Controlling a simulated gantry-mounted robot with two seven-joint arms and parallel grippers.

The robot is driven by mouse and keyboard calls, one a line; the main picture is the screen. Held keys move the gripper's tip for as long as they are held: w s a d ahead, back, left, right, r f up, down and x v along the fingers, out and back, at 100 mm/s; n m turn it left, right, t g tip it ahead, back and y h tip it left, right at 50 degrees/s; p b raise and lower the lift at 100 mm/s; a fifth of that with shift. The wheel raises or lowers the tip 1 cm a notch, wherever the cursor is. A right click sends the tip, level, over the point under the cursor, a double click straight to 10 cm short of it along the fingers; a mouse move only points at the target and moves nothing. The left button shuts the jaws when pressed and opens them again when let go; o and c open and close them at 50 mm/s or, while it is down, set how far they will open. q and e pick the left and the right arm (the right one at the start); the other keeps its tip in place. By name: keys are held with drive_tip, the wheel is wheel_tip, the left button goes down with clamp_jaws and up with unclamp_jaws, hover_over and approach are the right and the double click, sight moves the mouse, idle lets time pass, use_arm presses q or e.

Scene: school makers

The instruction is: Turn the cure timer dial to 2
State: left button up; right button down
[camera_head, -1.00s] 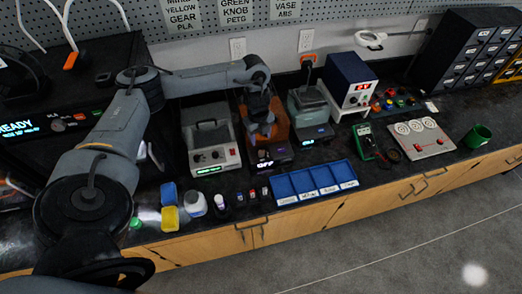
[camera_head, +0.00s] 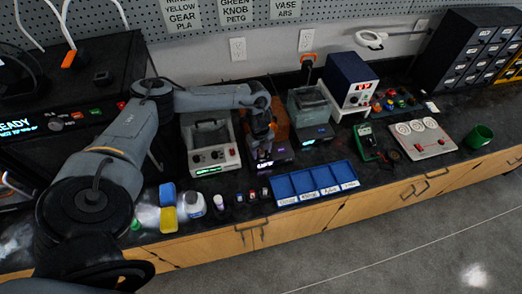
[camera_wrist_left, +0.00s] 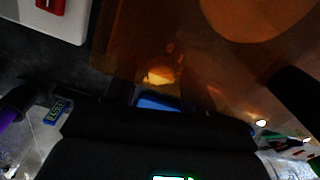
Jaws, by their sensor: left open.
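The cure station with its orange see-through hood (camera_head: 281,117) stands on the bench in the head view. Its black base has a small lit display (camera_head: 264,164), too small to read now. The hood (camera_wrist_left: 160,45) fills much of the left wrist view, with a teal display (camera_wrist_left: 172,178) at the bottom edge. My left gripper (camera_head: 263,150) is open and empty at the front of the station, pointing down in front of the hood. I cannot make out the timer dial; the gripper and dark base hide it. I cannot tell whether a finger touches anything.
A grey machine (camera_head: 211,147) stands just left of the station, and a clear-lidded box (camera_head: 309,110) just right. A blue divided tray (camera_head: 313,184) and small bottles (camera_head: 194,203) line the bench front. A multimeter (camera_head: 368,140) and switch panel (camera_head: 424,139) stand farther right.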

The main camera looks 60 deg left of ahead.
sight(260, 152)
use_arm(q)
clamp_jaws()
drive_tip(key=m, duration=0.2)
drive_tip(key=shift+m+p, duration=0.3)
drive_tip(key=shift+p, duration=0.1)
drive_tip(key=shift+m, duration=1.1)
unclamp_jaws()
drive_tip(key=shift+r, duration=0.1)
wheel_tip(260, 152, up, 11)
drive_tip(key=p, duration=0.1)
drive_tip(key=shift+s+f, duration=0.2)
